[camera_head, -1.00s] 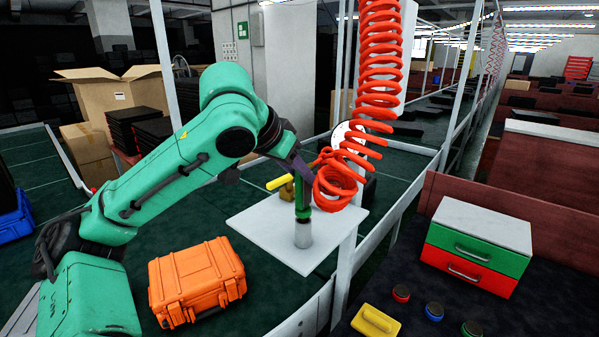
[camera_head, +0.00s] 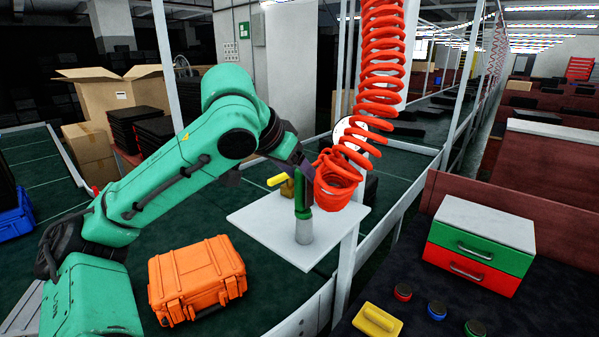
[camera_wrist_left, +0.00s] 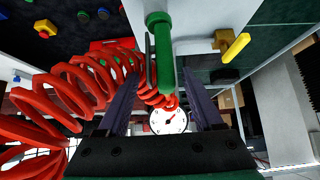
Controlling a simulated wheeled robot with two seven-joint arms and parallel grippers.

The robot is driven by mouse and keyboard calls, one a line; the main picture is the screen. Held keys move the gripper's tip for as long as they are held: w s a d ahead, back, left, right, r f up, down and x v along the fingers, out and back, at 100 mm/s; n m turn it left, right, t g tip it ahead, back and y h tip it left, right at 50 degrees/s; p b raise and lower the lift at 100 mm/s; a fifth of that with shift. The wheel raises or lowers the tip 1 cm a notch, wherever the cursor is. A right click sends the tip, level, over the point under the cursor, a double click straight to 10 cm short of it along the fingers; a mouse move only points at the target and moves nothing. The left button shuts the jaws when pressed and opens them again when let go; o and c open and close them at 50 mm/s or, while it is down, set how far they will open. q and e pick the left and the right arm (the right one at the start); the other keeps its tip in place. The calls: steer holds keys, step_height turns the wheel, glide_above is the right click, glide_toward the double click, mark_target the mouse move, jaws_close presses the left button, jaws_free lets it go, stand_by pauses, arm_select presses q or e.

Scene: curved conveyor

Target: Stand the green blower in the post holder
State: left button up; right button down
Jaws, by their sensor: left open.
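The green blower (camera_head: 302,198) stands upright in the grey post holder (camera_head: 304,231) on a white board (camera_head: 263,222). The blower also shows in the left wrist view (camera_wrist_left: 164,60), between the two spread fingers. My left gripper (camera_head: 304,180) is open at the blower's upper part. Its dark purple fingers lie on either side with gaps visible in the wrist view. The red coiled hose (camera_head: 378,80) hangs just right of the blower; whether it joins the blower is hard to tell. My right gripper is not in view.
A yellow-handled valve (camera_head: 284,184) is close behind the blower. An orange case (camera_head: 196,277) lies left of the board. A drawer box (camera_head: 478,243) and several buttons are on the right bench. A pale upright post and rail border the board's right side.

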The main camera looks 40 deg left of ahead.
arm_select(q)
steer(key=p+v, duration=0.1)
steer(key=v, duration=1.3)
steer(key=shift+s+r, duration=0.2)
steer(key=shift+s, duration=0.05)
